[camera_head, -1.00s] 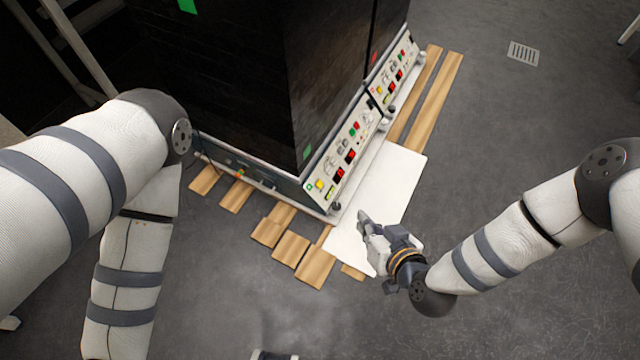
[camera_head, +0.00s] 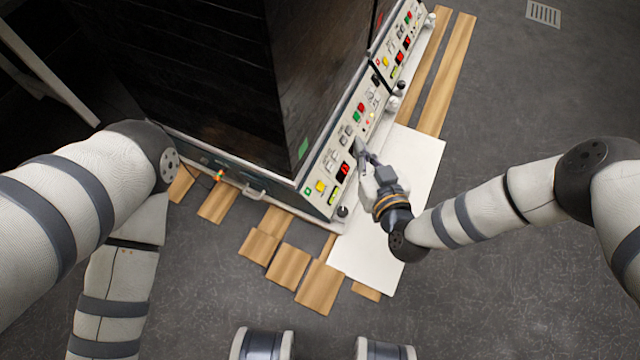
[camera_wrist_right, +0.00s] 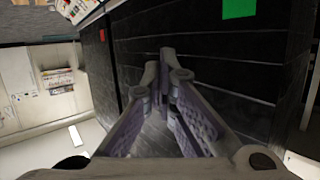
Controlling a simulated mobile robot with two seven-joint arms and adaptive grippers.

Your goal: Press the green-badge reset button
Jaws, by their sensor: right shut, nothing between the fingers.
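The near black shaker unit carries a green badge (camera_head: 303,148) low on its dark side, which also shows in the right wrist view (camera_wrist_right: 238,9). Below it runs a pale slanted control panel (camera_head: 333,158) with green, red and yellow buttons and red displays; a small green mark (camera_head: 308,191) sits at its near end. Which button is the reset cannot be told. My right gripper (camera_head: 359,147) is shut and empty, its tips at the panel's outer edge; contact cannot be told. Its closed fingers (camera_wrist_right: 165,62) fill the wrist view's middle. My left gripper is out of view.
A second unit with a similar panel (camera_head: 400,45) stands behind, with a red badge (camera_wrist_right: 102,35) in the wrist view. A white board (camera_head: 412,165) and wooden slats (camera_head: 320,287) lie around the base.

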